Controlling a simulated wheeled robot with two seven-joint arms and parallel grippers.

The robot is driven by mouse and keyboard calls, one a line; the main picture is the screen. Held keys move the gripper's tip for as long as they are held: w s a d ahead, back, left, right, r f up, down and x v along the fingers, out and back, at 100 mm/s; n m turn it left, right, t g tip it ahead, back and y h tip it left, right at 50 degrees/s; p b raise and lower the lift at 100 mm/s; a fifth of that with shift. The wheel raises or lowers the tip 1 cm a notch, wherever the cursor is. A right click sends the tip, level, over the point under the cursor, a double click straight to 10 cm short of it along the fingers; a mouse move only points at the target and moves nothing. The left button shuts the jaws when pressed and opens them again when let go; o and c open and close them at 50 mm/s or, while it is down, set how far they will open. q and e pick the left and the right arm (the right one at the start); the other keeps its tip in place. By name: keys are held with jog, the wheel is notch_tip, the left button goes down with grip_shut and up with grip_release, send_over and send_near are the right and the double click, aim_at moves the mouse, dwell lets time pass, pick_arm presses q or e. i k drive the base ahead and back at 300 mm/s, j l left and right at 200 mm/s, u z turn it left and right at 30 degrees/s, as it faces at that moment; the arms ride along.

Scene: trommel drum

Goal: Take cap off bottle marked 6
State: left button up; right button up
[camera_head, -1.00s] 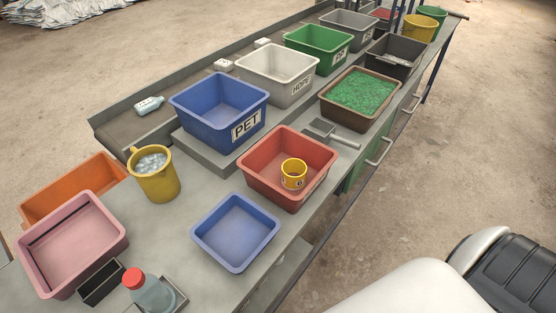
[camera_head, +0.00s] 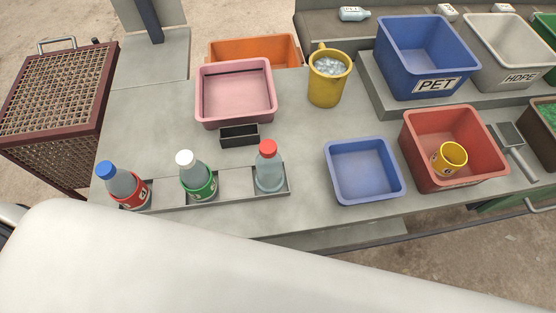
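Three capped bottles stand upright in a long shallow metal tray (camera_head: 235,188) at the near edge of the bench. The left bottle (camera_head: 126,188) has a blue cap (camera_head: 106,169) and a red label. The middle bottle (camera_head: 198,180) has a white cap (camera_head: 184,158) and a green label. The right bottle (camera_head: 270,176) has a red cap (camera_head: 267,148) and shows no coloured label. Marks on the red and green labels are too small to read surely. Neither of my grippers is in view.
A pink bin (camera_head: 236,118), a small black box (camera_head: 239,139) and a yellow jug (camera_head: 326,92) stand behind the tray. A blue bin (camera_head: 364,197) and a red bin (camera_head: 455,183) holding a yellow cup (camera_head: 449,159) are to the right. Bench left of the pink bin is clear.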

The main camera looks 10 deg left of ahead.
aim_at(269, 176)
jog(key=k+j+z, duration=0.4)
jog(key=k+j, duration=0.15)
jog(key=k+j+z, duration=0.35)
jog(key=k+j, duration=0.2)
